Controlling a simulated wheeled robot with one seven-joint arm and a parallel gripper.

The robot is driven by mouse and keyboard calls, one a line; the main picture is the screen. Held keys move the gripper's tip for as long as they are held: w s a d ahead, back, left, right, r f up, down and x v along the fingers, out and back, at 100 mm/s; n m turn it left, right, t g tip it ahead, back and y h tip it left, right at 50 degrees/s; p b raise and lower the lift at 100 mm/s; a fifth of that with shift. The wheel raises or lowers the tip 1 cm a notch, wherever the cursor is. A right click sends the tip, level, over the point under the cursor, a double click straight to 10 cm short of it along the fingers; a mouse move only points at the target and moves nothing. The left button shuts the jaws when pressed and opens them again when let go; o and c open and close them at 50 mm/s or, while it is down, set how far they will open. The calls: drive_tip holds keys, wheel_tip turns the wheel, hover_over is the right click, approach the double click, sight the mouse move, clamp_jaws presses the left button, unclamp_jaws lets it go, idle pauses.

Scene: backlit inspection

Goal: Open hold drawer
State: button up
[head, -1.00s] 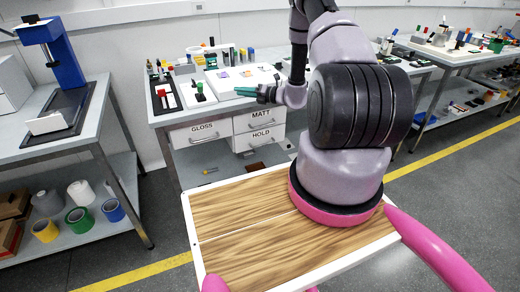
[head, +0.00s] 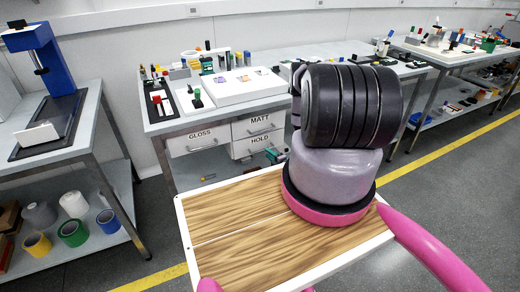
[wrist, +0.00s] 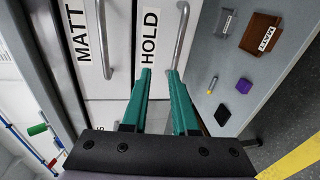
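The hold drawer (head: 240,150) is the lower right drawer under the middle bench, below the MATT drawer, and looks shut. In the wrist view its white front carries the HOLD label (wrist: 150,40) and a silver bar handle (wrist: 181,35). My gripper (wrist: 159,72) has two teal fingers, parted with an empty-looking gap, pointing at this front. The right fingertip is by the near end of the handle; the left one is beside the label. I cannot tell whether they touch. In the head view my arm hides most of the gripper; a teal bit shows by the drawer.
The MATT drawer (head: 258,124) is above and the GLOSS drawer (head: 199,139) to the left. In the wrist view the lower shelf (wrist: 217,65) holds a brown tray (wrist: 261,33), a purple block (wrist: 244,85) and a black block (wrist: 222,114). A bench (head: 95,125) stands at left.

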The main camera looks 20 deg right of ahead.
drive_tip(key=shift+m+h, duration=0.5)
drive_tip(key=w+f, duration=0.1)
drive_tip(key=w, duration=0.2)
drive_tip(key=w+f, duration=0.2)
drive_tip(key=w, duration=0.1)
drive_tip(key=w+f, duration=0.1)
drive_tip(key=w, duration=0.2)
drive_tip(key=shift+w+d+f, duration=0.1)
drive_tip(key=shift+d+f, duration=0.1)
drive_tip(key=shift+f, duration=0.1)
clamp_jaws()
idle(0.7)
